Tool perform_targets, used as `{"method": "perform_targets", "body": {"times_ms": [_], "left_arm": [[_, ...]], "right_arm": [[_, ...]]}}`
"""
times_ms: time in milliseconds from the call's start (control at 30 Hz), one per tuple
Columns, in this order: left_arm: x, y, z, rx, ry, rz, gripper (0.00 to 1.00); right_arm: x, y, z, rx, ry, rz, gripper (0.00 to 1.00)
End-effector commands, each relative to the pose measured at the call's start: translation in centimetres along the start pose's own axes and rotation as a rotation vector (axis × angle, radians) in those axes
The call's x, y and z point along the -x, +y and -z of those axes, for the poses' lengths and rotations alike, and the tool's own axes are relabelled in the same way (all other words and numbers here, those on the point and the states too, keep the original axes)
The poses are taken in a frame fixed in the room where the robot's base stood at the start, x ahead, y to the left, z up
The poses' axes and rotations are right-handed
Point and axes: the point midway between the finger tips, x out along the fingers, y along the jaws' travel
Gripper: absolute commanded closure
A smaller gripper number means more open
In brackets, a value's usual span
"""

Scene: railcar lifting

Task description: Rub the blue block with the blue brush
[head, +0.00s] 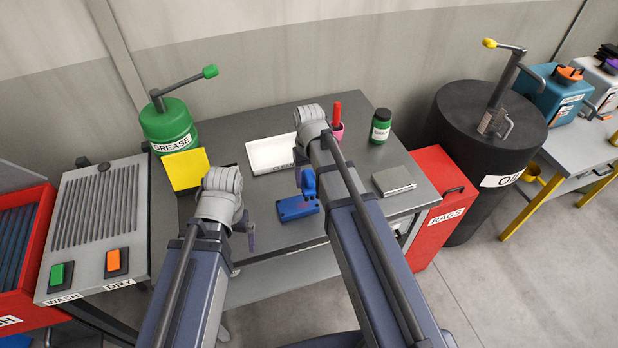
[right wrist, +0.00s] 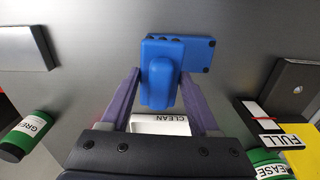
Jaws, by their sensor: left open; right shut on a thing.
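The blue block (head: 297,208) lies on the grey bench, with small dark spots on its top. The blue brush (head: 308,182) is just above and behind it in the head view. In the right wrist view the brush (right wrist: 160,76) stands between the purple fingers of my right gripper (right wrist: 160,92), which is shut on it. There it overlaps the left part of the block (right wrist: 198,52); I cannot tell whether they touch. My right arm hides most of that gripper in the head view. My left gripper (head: 248,232) is open and empty, left of the block near the bench's front.
A white tray (head: 255,158) marked CLEAN lies behind the block. A pink cup (head: 338,130) with a red-handled thing, a green jar (head: 380,127) and a grey slab (head: 394,180) are to the right. A yellow panel (head: 185,170) and green GREASE drum (head: 168,125) stand left.

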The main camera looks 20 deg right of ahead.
Motion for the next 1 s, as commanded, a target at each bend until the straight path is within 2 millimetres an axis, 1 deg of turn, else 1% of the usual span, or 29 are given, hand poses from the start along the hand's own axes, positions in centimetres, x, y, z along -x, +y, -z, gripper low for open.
{"method": "perform_targets", "body": {"times_ms": [167,533,1000], "left_arm": [[0.2,0.0,0.0,0.000,0.000,0.000,0.00],[3.1,-0.3,-0.2,0.000,0.000,0.000,0.00],[2.9,-0.3,-0.2,0.000,0.000,0.000,0.00]], "right_arm": [[0.2,0.0,0.0,0.000,0.000,0.000,0.83],[3.1,0.0,0.0,0.000,0.000,0.000,0.83],[3.0,0.0,0.0,0.000,0.000,0.000,0.83]]}}
